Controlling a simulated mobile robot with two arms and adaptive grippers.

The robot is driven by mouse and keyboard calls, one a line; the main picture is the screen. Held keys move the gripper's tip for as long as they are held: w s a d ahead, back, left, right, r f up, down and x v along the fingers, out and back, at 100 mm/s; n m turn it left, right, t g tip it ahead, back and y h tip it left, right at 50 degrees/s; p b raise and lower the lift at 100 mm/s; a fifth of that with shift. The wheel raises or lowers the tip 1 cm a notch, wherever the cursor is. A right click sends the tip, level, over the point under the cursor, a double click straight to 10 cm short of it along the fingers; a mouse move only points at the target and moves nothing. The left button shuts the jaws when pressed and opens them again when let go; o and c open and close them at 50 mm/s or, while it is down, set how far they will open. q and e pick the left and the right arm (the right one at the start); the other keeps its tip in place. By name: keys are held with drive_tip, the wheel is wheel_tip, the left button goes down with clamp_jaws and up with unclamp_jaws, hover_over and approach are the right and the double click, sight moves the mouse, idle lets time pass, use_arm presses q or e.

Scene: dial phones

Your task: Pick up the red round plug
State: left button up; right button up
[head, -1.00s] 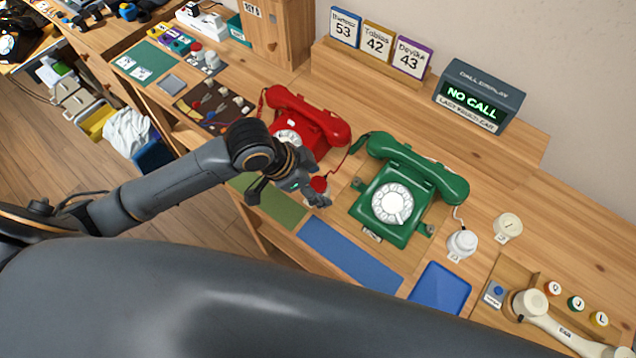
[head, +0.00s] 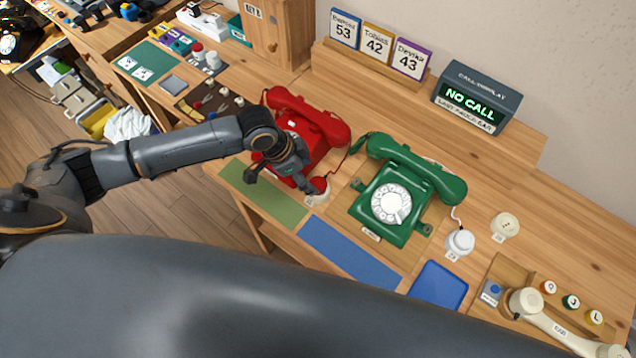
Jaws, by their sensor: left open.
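The red round plug (head: 319,185) sits at the front right corner of the red dial phone (head: 322,125), on a small pale base, with a cord running up from it. My left gripper (head: 280,182) is open and empty, just left of the plug and in front of the red phone. One finger is close beside the plug; I cannot tell whether they touch. The gripper and wrist hide part of the red phone and its dial. My right gripper is not in view.
A green dial phone (head: 402,195) stands right of the plug. A green mat (head: 262,198) and a blue mat (head: 345,250) lie along the front edge. A white round plug (head: 459,243) and a blue tray (head: 440,285) are further right. A call display (head: 475,98) stands behind.

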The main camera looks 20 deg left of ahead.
sight(317, 184)
use_arm(q)
drive_tip(key=shift+d+f, duration=0.15)
drive_tip(key=shift+f, duration=0.15)
drive_tip(key=p+x, duration=0.1)
drive_tip(key=x, duration=0.2)
drive_tip(key=shift+d+f, duration=0.2)
drive_tip(key=shift+w+d+f+p, duration=0.1)
drive_tip(key=shift+f+p, duration=0.2)
drive_tip(key=shift+f, duration=0.2)
drive_tip(key=c, duration=1.1)
